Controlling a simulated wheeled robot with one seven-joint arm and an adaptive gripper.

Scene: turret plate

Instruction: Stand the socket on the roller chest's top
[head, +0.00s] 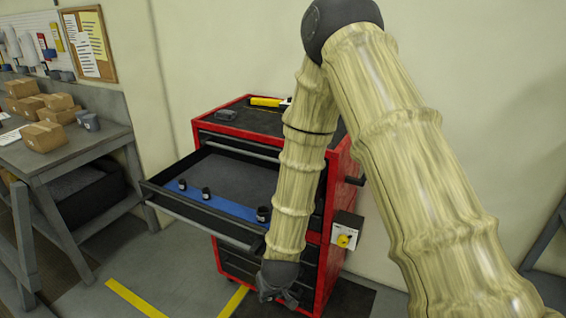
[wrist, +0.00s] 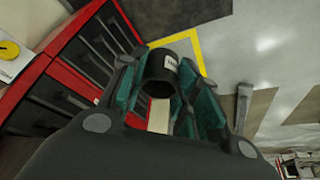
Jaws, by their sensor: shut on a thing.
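My gripper (head: 278,284) hangs low in front of the red roller chest (head: 327,262), below its open drawer. In the wrist view, the teal-padded fingers are shut on a dark socket (wrist: 161,72) with a small white label and an open round end towards the camera. In the head view I cannot make out the held socket. The chest's dark top (head: 255,119) has a red rim and is partly hidden behind my arm.
The open drawer (head: 240,175) juts out to the left, with three dark sockets (head: 206,193) on a blue strip. A yellow tool (head: 265,101) and a grey object (head: 226,115) lie on the chest top. A workbench (head: 70,153) with boxes stands at left.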

